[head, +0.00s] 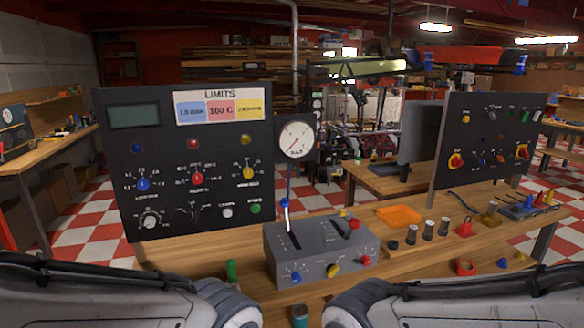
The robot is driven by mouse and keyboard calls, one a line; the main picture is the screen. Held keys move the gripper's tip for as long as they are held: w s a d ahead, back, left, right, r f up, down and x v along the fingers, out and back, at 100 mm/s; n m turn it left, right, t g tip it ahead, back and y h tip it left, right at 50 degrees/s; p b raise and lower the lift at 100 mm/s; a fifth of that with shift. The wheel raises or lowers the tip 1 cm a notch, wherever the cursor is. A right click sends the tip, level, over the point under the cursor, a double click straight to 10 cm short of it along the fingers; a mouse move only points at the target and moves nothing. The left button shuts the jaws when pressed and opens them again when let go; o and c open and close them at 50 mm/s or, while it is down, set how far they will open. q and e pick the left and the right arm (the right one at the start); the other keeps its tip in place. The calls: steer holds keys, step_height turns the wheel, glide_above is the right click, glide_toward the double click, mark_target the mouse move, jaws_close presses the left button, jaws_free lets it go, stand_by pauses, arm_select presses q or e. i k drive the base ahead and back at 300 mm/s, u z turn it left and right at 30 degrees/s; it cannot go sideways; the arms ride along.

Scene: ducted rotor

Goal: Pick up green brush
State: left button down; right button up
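A small upright green object (232,271) shows at the bottom of the head view, just above my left arm. It may be the green brush, but its lower part is hidden and no bristles can be made out. A teal cylinder (300,314) stands to its right, between my two arms, cut off by the lower edge. My two arms lie along the bottom left and bottom right. Neither gripper can be seen.
A grey control box (320,250) with knobs and a lever stands behind the green object on the wooden bench (194,258). A black panel (186,165) rises at the left, another (486,140) at the right. An orange tray (399,215) and several small cylinders lie right.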

mark_target(232, 280)
steer(key=u, duration=0.05)
steer(key=i, duration=1.1)
steer(key=u, duration=0.55)
